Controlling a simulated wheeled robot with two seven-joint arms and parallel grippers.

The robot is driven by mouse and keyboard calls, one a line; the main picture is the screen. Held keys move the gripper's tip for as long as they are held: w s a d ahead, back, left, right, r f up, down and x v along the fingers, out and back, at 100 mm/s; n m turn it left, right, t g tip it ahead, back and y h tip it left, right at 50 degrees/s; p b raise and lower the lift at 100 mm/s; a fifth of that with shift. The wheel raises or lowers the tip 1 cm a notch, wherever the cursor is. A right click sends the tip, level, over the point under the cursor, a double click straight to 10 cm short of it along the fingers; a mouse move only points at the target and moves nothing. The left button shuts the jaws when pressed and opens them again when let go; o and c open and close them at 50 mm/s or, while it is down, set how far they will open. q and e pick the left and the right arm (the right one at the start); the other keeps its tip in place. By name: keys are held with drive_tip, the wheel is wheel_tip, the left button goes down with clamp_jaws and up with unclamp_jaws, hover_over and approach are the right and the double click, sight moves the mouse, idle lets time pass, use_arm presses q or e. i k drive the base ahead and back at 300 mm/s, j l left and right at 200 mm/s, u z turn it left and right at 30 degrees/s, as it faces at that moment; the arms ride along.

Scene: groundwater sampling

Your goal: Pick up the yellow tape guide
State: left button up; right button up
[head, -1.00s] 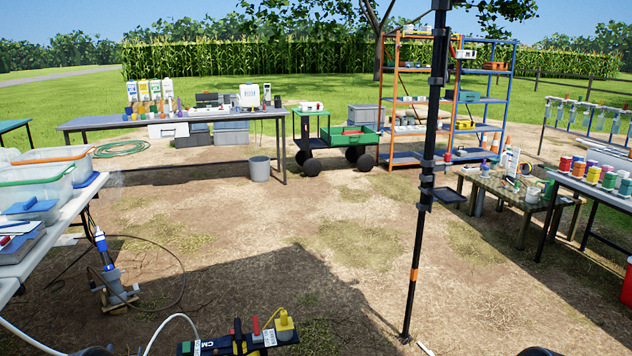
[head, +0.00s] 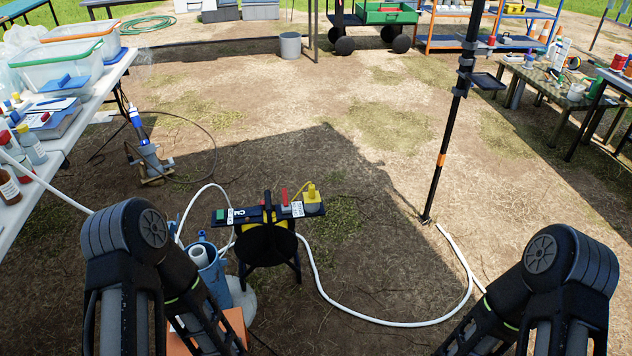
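A small yellow piece (head: 312,195), which looks like the yellow tape guide, sits at the right end of the dark top bar of a reel stand (head: 268,213). A thin yellow line runs from it toward the middle of the bar. The stand is on the ground near the middle of the head view. My two arms show at the bottom left and bottom right, on either side of the stand. Both grippers are out of the picture, so their state is hidden. Nothing is seen touching the yellow piece.
A blue-grey pipe (head: 204,262) stands left of the reel stand. A white hose (head: 375,318) curves over the ground to the right. A black pole (head: 446,140) rises right of centre. A white table (head: 68,128) with bins and bottles is at left. Open ground lies beyond the stand.

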sight(313, 196)
drive_tip(key=i+l+u, duration=0.45)
drive_tip(key=i+l, duration=1.75)
drive_tip(key=i, duration=0.05)
